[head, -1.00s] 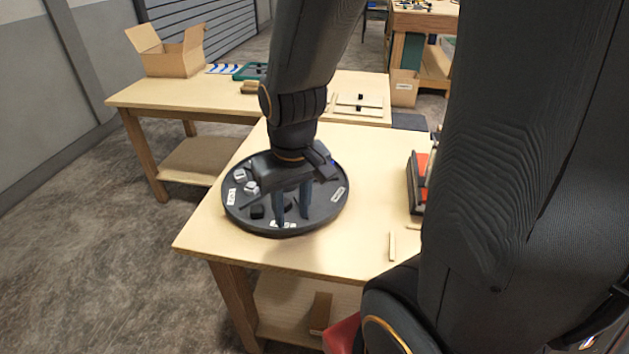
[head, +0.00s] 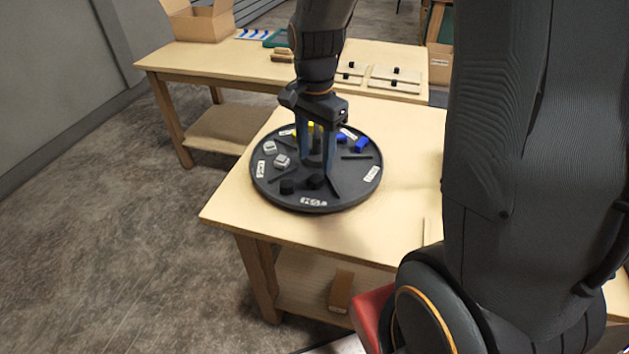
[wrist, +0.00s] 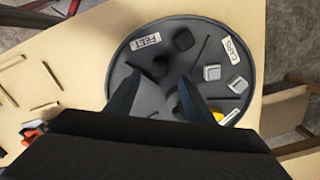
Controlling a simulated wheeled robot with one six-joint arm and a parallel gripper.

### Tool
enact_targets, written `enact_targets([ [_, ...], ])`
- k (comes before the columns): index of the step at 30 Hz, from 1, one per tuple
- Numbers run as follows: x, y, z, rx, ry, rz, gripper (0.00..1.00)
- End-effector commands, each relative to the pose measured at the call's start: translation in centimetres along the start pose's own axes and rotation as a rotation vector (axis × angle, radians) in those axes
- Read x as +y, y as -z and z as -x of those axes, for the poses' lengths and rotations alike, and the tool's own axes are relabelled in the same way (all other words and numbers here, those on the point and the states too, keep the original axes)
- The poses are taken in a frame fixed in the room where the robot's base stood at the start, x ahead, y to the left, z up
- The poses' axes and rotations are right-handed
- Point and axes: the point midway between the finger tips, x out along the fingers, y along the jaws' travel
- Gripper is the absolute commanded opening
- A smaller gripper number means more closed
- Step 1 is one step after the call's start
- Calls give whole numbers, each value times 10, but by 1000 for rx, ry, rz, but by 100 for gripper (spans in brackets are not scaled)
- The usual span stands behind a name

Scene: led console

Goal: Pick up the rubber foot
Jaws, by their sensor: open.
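Two small black rubber feet lie in the compartment labelled FEET of a round dark divided tray (head: 262,187) on the table. One foot (head: 287,187) lies to the left; the other foot (head: 316,182) lies near my fingers. In the wrist view, one foot (wrist: 184,40) is clear of the fingers, and the other (wrist: 161,66) is just beyond the gap between the fingertips. My gripper (head: 318,168) points down over the tray, open, with nothing seen held. It also shows in the wrist view (wrist: 159,78). I cannot tell its exact height above the tray.
Neighbouring compartments hold grey caps (head: 281,160), blue pieces (head: 361,145) and a yellow piece (head: 310,127), parted by thin dividers. Bare tabletop (head: 405,170) lies right of the tray. A second table (head: 200,57) behind carries a cardboard box (head: 200,22) and boards with black knobs (head: 394,78).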

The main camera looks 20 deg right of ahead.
Motion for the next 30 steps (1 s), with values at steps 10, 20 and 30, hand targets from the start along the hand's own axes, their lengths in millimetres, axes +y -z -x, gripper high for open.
enact_targets([
  [10, 2, -2, -33, -2, -3, 4, 48],
  [20, 1, -2, -60, 0, 0, 5, 48],
  [30, 1, -2, -60, 0, 1, 5, 28],
])
